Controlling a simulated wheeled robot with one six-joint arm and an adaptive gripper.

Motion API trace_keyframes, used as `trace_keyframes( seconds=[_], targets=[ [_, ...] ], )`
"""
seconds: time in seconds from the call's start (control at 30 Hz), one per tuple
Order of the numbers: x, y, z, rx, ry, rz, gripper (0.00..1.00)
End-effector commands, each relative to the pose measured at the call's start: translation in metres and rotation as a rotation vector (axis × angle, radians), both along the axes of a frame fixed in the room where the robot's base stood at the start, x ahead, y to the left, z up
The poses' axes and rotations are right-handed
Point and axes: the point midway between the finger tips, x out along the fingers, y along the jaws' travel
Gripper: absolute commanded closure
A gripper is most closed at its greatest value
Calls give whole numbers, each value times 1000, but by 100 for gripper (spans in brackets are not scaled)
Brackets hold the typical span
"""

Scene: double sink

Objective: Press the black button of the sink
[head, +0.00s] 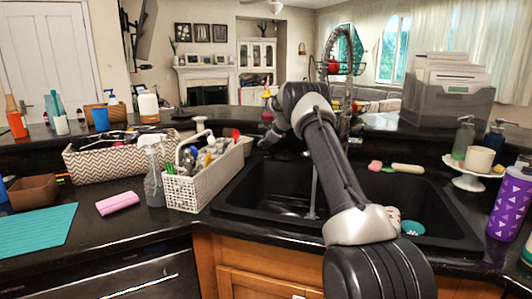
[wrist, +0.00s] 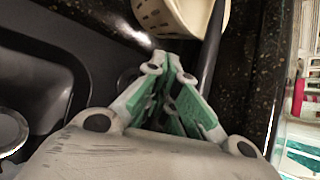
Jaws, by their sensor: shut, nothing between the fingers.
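The black double sink (head: 262,182) is set in the dark counter in the head view, and part of it fills the left of the wrist view (wrist: 55,75). My arm reaches across the sink to its back edge. My gripper (wrist: 172,60) shows in the wrist view with its green-padded fingers together and nothing between them. Its tips are over the dark strip behind the sink, below a pale basket. A dark round shape (wrist: 127,78) lies just left of the fingers, partly covered; I cannot tell if it is the button.
A white basket of utensils (head: 190,192) stands left of the sink, with a patterned bin (head: 95,163) behind. The coiled faucet (head: 345,105) rises behind my arm. A purple bottle (head: 509,205) stands at right.

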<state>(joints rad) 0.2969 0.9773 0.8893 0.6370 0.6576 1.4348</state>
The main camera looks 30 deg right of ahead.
Motion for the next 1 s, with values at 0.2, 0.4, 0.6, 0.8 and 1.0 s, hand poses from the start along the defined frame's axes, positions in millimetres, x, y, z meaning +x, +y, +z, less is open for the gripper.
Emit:
trace_keyframes(
  seconds=[0.2, 0.4, 0.6, 0.8, 1.0],
  targets=[
    [0, 0, 23, -1, -2, 0, 100],
    [0, 0, 45, -1, -2, 0, 100],
    [0, 0, 56, -1, 0, 1, 100],
    [0, 0, 56, 0, 0, 0, 100],
    [-1, 1, 57, -1, 0, 1, 100]
  ],
)
